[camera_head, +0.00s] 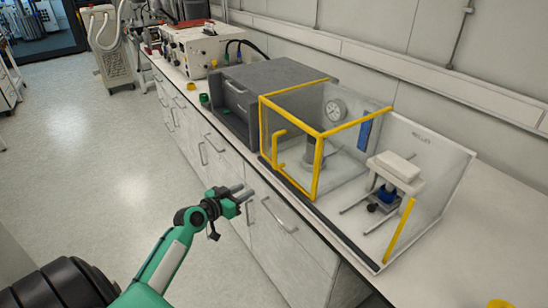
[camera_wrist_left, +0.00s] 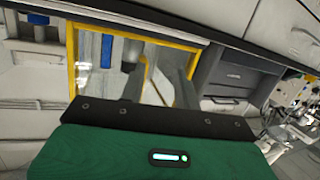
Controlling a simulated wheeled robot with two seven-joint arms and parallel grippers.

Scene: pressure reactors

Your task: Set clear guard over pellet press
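The clear guard (camera_head: 318,135), a see-through box with yellow edges, stands on the bench in the head view. A yellow handle (camera_head: 276,147) is on its front left. It is around a gauge and a grey cylinder, left of the pellet press (camera_head: 393,180), which has a white top and a blue part and stands uncovered. The guard's yellow frame also shows in the left wrist view (camera_wrist_left: 140,32). My left gripper (camera_head: 244,194) is in front of the bench cabinets, below and left of the guard, apart from it. Its fingers look parted and empty. My right gripper is out of view.
A dark grey box (camera_head: 265,75) stands directly left of the guard. A white instrument (camera_head: 195,45) with cables is farther back. A clear side panel with a yellow front post (camera_head: 399,230) borders the press on the right.

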